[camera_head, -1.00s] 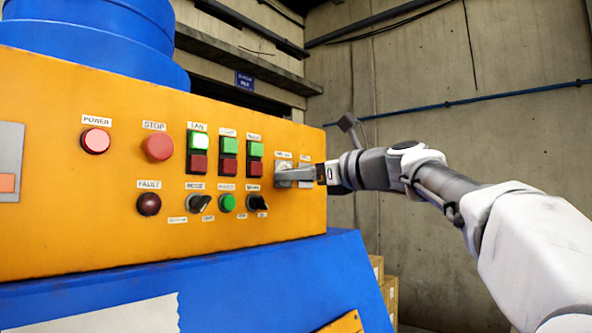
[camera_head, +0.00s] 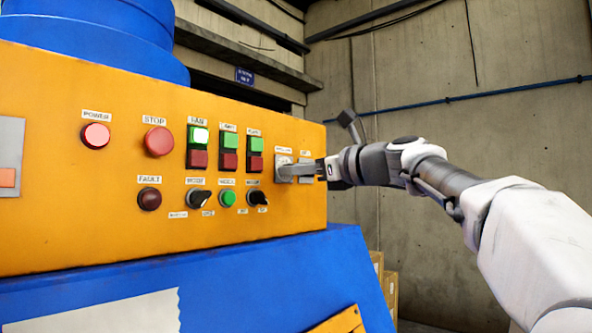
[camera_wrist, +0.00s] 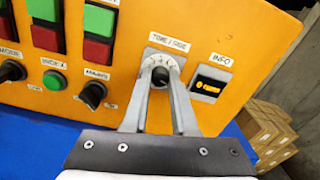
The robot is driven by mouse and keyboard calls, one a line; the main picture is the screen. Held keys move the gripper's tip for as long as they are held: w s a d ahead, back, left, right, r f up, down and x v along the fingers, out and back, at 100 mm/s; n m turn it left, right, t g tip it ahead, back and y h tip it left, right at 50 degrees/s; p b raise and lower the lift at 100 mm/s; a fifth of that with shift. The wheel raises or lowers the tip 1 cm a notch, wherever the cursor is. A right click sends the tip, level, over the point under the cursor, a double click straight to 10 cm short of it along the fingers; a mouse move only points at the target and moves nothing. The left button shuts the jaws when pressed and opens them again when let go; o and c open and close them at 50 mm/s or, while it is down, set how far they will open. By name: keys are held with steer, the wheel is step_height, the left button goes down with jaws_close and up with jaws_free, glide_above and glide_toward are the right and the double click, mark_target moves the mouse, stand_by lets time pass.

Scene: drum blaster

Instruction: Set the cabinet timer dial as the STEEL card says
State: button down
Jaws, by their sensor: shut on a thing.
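The timer dial (camera_wrist: 160,76) is a dark knob on a pale round scale, set in a grey plate (camera_wrist: 150,54) under a label that seems to begin with "TIME". In the wrist view my gripper (camera_wrist: 160,82) has one finger on each side of the knob and is shut on it. The scale's numbers are too small to read. I see no STEEL card that I can make out.
The orange panel (camera_head: 60,120) carries lit POWER (camera_head: 96,136), red STOP (camera_head: 158,141), green-red button pairs and black selector knobs (camera_wrist: 92,95). An INFO display (camera_wrist: 209,85) is just right of the dial. Cardboard boxes (camera_wrist: 268,130) stand beyond the panel at the lower right.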

steer(key=n+b, duration=0.5)
steer(key=n, duration=1.9)
steer(key=shift+w+y+b, duration=0.1)
steer(key=shift+y+b, duration=0.2)
steer(key=shift+b, duration=0.05)
stand_by(0.3)
steer(key=c, duration=0.7)
jaws_free()
steer(key=shift+d, duration=0.1)
